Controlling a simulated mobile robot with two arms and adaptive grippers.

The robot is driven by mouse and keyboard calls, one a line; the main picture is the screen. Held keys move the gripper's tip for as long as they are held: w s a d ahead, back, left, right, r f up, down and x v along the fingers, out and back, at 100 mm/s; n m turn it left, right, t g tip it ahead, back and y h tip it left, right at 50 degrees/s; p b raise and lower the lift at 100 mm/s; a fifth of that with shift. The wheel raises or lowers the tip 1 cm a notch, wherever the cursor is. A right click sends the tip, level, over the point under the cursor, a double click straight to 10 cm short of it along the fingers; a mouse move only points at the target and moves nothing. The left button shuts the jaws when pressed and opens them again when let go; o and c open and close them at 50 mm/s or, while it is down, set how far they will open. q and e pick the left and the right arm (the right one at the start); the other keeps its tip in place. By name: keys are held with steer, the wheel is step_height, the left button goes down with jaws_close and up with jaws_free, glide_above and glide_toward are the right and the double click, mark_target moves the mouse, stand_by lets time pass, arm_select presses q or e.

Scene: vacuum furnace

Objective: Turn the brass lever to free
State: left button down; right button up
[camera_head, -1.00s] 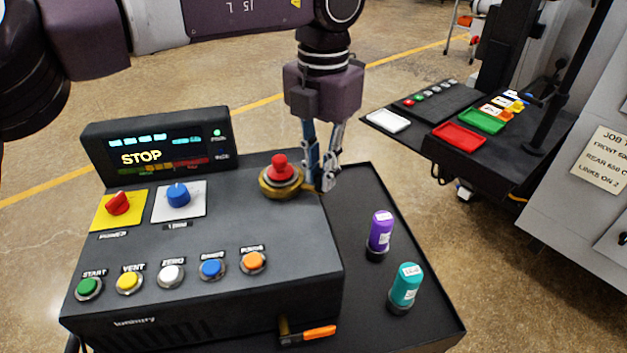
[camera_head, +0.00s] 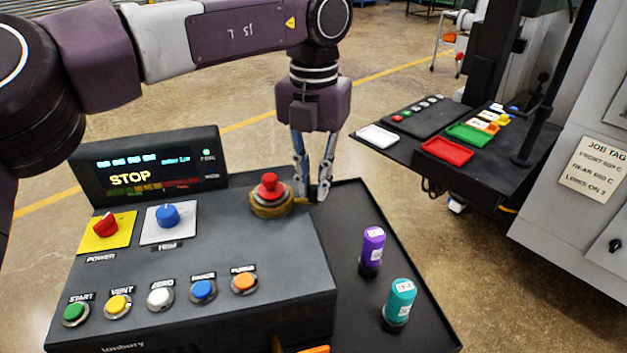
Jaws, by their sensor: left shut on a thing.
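The brass lever (camera_head: 302,203) sticks out to the right from a round brass collar (camera_head: 270,207) on the grey control console. A red knob (camera_head: 269,184) stands up from the middle of the collar. My left gripper (camera_head: 313,196) comes down from above, to the right of the red knob. Its fingers are shut on the outer end of the brass lever and hide most of that end. My right gripper is out of view.
The console display (camera_head: 130,178) reads STOP. Purple (camera_head: 372,247) and teal (camera_head: 399,299) bottles stand on the black tray (camera_head: 346,305) right of the console. Red (camera_head: 104,225) and blue (camera_head: 167,216) knobs and several buttons sit on the console. Another bench with red (camera_head: 447,150) and green trays is farther right.

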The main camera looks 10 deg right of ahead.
mark_target(314, 186)
arm_select(q)
steer(key=c, duration=1.9)
jaws_free()
steer(key=shift+w, duration=0.1)
steer(key=shift+r, duration=0.1)
step_height(314, 186, up, 12)
